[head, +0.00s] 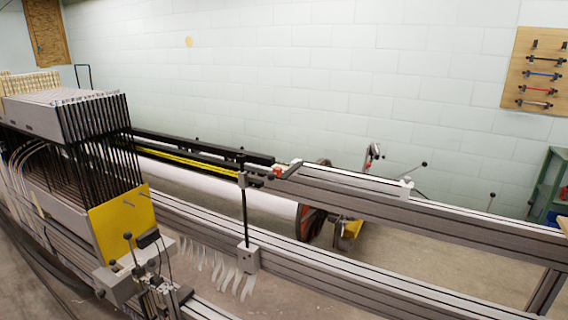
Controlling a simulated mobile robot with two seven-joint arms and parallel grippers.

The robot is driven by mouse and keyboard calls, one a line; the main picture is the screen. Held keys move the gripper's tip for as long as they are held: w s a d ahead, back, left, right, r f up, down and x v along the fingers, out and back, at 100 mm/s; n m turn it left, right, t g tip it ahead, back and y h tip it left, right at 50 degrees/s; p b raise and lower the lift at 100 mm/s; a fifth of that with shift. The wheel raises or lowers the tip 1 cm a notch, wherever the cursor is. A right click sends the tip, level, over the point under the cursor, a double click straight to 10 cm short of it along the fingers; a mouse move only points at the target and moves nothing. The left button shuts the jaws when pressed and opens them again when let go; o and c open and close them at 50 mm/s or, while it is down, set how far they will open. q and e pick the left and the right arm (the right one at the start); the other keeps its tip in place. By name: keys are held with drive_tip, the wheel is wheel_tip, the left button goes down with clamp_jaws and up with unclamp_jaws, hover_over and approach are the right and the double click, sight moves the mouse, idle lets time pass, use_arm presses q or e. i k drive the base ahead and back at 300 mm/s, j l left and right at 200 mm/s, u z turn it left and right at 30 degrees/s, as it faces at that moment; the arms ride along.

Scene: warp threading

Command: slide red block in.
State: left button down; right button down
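A small red block (277,172) sits at the left end of the upper aluminium rail (360,190), beside a dark bar and a white fitting. It is too small to tell whether it is seated in or only resting on the rail. Neither of my grippers shows in the head view.
A warp-threading frame with many dark upright bars (100,150) and a yellow plate (122,225) fills the left. A black vertical rod (245,215) stands on a grey block (247,258) on the lower rail (340,270). White strips hang near it. A tool board (535,72) hangs on the wall.

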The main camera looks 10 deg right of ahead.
sight(278, 172)
drive_tip(key=i+l, duration=0.2)
drive_tip(key=i, duration=0.25)
drive_tip(key=i+l+z, duration=0.1)
drive_tip(key=i, duration=0.35)
drive_tip(key=l, duration=0.1)
